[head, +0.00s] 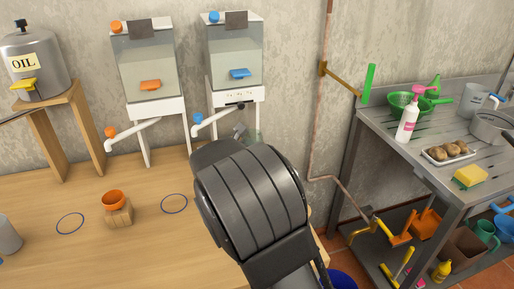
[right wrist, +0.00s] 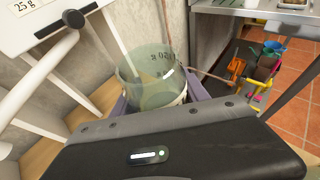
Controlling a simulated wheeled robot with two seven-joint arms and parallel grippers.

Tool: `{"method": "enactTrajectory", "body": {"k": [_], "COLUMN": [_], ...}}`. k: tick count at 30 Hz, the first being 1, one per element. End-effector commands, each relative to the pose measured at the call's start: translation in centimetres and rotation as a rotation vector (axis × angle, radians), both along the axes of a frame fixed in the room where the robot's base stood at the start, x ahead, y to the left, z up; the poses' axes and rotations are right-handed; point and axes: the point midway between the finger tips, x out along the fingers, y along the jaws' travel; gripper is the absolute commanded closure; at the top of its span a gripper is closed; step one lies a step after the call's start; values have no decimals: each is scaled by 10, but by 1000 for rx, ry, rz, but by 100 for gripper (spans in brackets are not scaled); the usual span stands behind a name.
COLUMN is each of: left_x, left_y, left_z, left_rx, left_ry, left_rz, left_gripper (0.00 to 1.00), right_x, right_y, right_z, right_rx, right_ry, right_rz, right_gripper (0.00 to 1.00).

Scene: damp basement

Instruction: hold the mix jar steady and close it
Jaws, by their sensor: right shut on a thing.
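The mix jar (right wrist: 150,68) is a clear, greenish jar with dark markings on its side, seen in the right wrist view. Its top looks open and I see no lid on it. My right gripper (right wrist: 156,92) is shut on the jar, with a purple finger on either side. In the head view my right arm hides most of the jar; a pale sliver of it (head: 254,136) shows beside the gripper (head: 240,131), in front of the right dispenser. My left gripper is not in view.
Two clear dispensers, with an orange tap (head: 150,85) and a blue tap (head: 239,73), stand at the wall. An oil tank (head: 38,68), an orange cup (head: 113,199) on a wooden block and blue rings (head: 174,203) are on the wooden table. A metal sink bench (head: 400,150) stands right.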

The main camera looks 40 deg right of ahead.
Motion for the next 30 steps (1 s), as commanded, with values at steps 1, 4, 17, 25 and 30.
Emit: {"method": "enactTrajectory", "body": {"k": [1,4,17,25,30], "left_x": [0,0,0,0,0], "left_y": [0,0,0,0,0], "left_z": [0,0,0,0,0], "left_rx": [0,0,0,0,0], "left_ry": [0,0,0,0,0], "left_rz": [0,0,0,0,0], "left_gripper": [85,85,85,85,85], "right_x": [0,0,0,0,0], "right_y": [0,0,0,0,0], "right_z": [1,1,1,1,1], "right_rx": [-1,-1,-1,-1,-1], "right_ry": [0,0,0,0,0], "right_rz": [0,0,0,0,0], "right_gripper": [57,66,100,100,100]}}
